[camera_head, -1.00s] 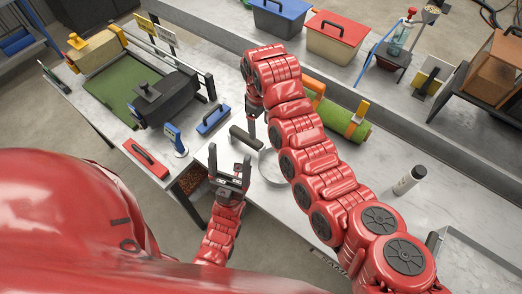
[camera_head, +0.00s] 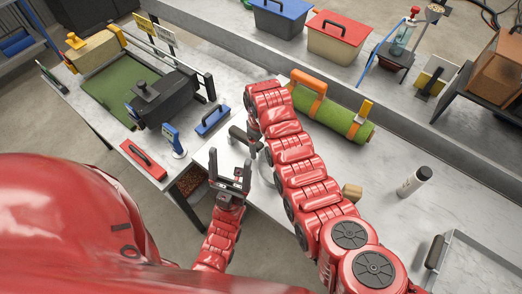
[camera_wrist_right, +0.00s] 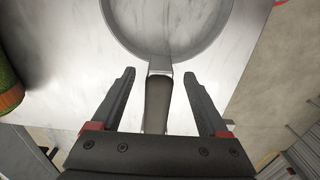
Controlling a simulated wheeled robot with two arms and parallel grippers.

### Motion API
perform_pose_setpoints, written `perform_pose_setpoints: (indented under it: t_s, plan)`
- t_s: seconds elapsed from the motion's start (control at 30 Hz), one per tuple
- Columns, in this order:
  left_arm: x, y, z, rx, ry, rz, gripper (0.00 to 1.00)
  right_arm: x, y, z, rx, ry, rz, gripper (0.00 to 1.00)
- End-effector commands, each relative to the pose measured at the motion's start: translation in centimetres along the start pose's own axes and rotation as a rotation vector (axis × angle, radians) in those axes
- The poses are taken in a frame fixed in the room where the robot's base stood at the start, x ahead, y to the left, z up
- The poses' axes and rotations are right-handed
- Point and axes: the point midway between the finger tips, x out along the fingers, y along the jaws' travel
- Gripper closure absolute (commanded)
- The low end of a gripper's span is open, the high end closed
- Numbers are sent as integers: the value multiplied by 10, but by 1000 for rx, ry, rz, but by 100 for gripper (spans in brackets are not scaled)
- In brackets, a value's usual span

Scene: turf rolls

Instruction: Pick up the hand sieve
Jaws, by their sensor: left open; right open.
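The hand sieve (camera_head: 264,172) lies on the grey table, its round rim partly hidden behind my right arm in the head view. In the right wrist view its metal rim (camera_wrist_right: 170,60) is at the top, with the dark handle (camera_wrist_right: 157,100) pointing toward my palm. My right gripper (camera_wrist_right: 159,75) is open, one finger on each side of the handle, with gaps on both sides. It is small and partly hidden in the head view (camera_head: 252,143). My left gripper (camera_head: 230,172) is open and empty, near the table's front edge, left of the sieve.
A green turf roll (camera_head: 335,117) with an orange strap lies behind my right arm. A blue-handled tool (camera_head: 212,120), a red float (camera_head: 143,160) and a black roller device (camera_head: 165,98) stand to the left. A white bottle (camera_head: 414,181) and grey tray (camera_head: 480,262) are at right.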

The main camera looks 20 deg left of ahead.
Motion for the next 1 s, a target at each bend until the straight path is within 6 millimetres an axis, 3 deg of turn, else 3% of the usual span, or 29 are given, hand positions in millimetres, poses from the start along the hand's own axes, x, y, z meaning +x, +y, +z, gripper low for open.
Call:
perform_pose_setpoints:
  t_s: [0.33, 0.77, 1.0]
  plan:
    - [3, 0, 0, 0, 0, 0, 23, 7, 0, -1, 0, 3, 1, 22]
    - [3, 0, 0, 0, 0, 0, 23, 7, 0, 0, 0, 3, 1, 100]
    - [3, 0, 0, 0, 0, 0, 23, 7, 0, 0, 0, 2, 1, 100]
